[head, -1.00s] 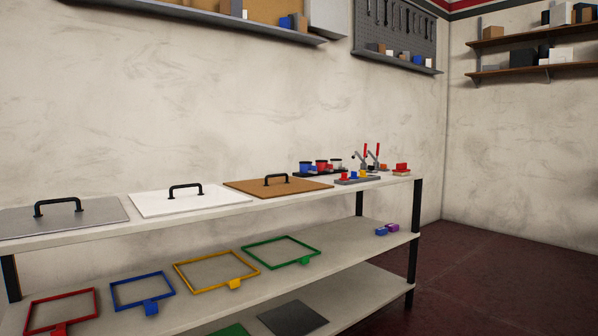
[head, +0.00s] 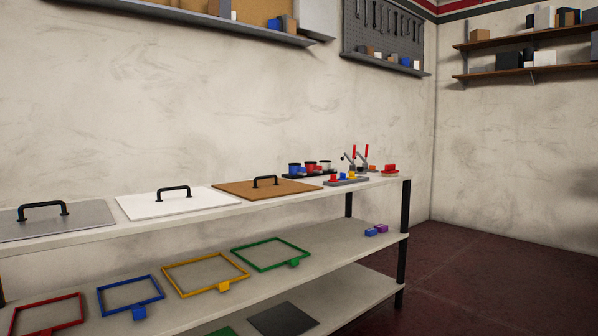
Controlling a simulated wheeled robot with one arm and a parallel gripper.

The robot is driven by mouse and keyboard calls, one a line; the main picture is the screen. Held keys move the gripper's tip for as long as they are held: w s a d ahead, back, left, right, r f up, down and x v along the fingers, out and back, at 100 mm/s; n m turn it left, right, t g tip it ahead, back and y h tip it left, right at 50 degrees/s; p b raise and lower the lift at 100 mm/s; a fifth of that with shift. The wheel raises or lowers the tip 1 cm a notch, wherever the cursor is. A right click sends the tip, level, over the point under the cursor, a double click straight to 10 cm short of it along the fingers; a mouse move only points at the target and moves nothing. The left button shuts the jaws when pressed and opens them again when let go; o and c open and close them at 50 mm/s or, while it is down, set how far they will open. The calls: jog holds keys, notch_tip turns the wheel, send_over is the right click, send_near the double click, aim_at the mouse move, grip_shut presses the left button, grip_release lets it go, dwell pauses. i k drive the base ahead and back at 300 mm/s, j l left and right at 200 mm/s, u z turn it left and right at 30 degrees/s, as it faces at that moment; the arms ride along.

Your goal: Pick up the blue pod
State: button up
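Several blue items could be the blue pod, and I cannot tell which one is. A dark-topped blue cup-like piece (head: 294,169) stands at the left of a black rack (head: 309,176) on the shelf unit's top, beside a red and a whitish one. Just in front, a grey tray (head: 346,182) holds small red, blue and yellow pieces. A small blue block (head: 371,232) lies on the middle shelf beside a purple block (head: 382,228). My gripper is not in view.
The top (head: 223,208) also carries grey, white and brown handled panels, upright red-handled clamps (head: 360,158) and a red piece (head: 390,169). Red, blue, yellow and green frames (head: 270,254) lie on the middle shelf. Dark floor (head: 470,280) is clear at right.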

aim_at(294, 169)
jog(key=u, duration=2.85)
jog(key=z, duration=2.8)
jog(key=i+l+u, duration=0.1)
jog(key=i+l, duration=0.35)
jog(key=i+l+u, duration=0.1)
jog(key=i+l, duration=0.35)
jog(key=i+l+u, duration=0.1)
jog(key=i+l, duration=0.4)
jog(key=i+l+u, duration=0.1)
jog(key=i+l, duration=0.3)
jog(key=i+l+u, duration=0.1)
jog(key=i+l, duration=0.3)
jog(key=l, duration=0.3)
